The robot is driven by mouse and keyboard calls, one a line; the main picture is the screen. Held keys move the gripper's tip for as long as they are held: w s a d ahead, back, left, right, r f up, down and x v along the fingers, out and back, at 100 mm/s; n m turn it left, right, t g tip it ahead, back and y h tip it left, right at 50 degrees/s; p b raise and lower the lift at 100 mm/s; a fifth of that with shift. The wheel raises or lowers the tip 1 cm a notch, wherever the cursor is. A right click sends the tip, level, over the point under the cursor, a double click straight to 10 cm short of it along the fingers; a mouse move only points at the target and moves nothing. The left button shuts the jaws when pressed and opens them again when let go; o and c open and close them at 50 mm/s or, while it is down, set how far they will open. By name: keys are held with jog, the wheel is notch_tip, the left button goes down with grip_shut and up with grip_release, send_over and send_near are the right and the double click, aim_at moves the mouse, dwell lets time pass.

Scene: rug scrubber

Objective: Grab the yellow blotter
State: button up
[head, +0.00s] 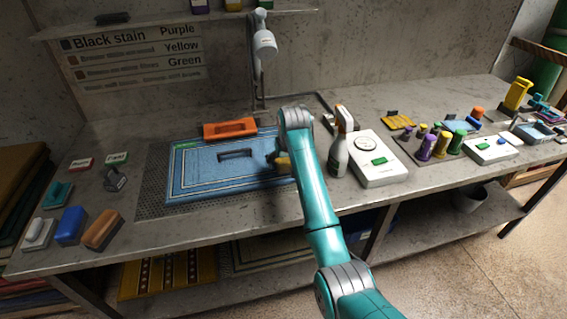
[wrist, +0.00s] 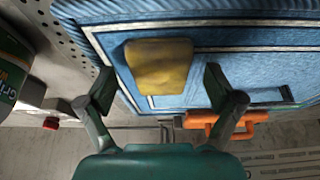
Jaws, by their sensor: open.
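A yellow pad (wrist: 158,66), which looks like the blotter, lies on the blue rug (wrist: 255,65) in the wrist view. In the head view only a small part of the yellow pad (head: 283,163) shows beside my arm. My gripper (wrist: 158,78) is open, with one finger on each side of the pad in the wrist view. The fingers look apart from it, and I cannot tell how far above the rug they are. In the head view my gripper (head: 273,157) is small and dark over the rug's right part (head: 225,178).
An orange handled tool (head: 229,129) lies at the rug's back edge. A spray bottle (head: 339,150) and a white device (head: 377,160) stand right of my arm. Several brushes and blocks (head: 70,226) sit at the left.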

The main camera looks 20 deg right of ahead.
jog(key=shift+f, duration=0.1)
jog(key=c, duration=1.2)
